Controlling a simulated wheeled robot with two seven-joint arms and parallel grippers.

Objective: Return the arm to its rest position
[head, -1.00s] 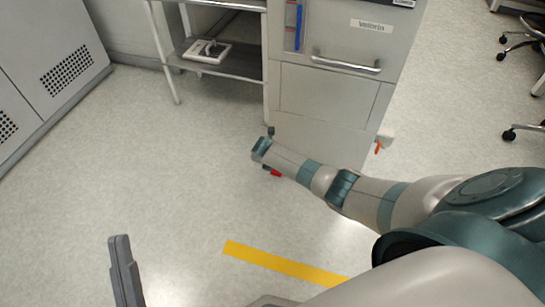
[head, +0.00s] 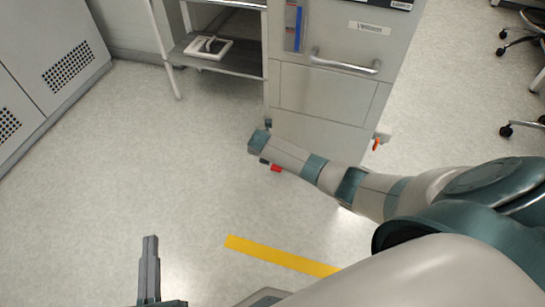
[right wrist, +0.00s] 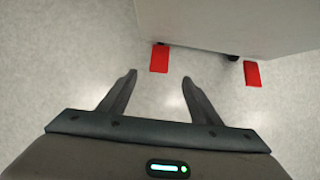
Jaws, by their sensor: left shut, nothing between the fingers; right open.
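My left gripper (head: 149,258) shows at the bottom left of the head view, its fingers together and empty, above bare floor. My right arm (head: 310,168) reaches in from the right in the head view, its wrist end in front of the grey cabinet's base. In the right wrist view my right gripper (right wrist: 158,82) is open, its two dark fingers spread with nothing between them. In the head view the right gripper's fingers are largely hidden by the wrist.
A grey cabinet (head: 325,92) with a bar handle (head: 345,62) stands beyond the right arm. Red pieces (right wrist: 159,58) show at its base. A metal shelf trolley (head: 240,62) stands beside it. Yellow tape (head: 280,256) marks the floor. The floor at left is clear.

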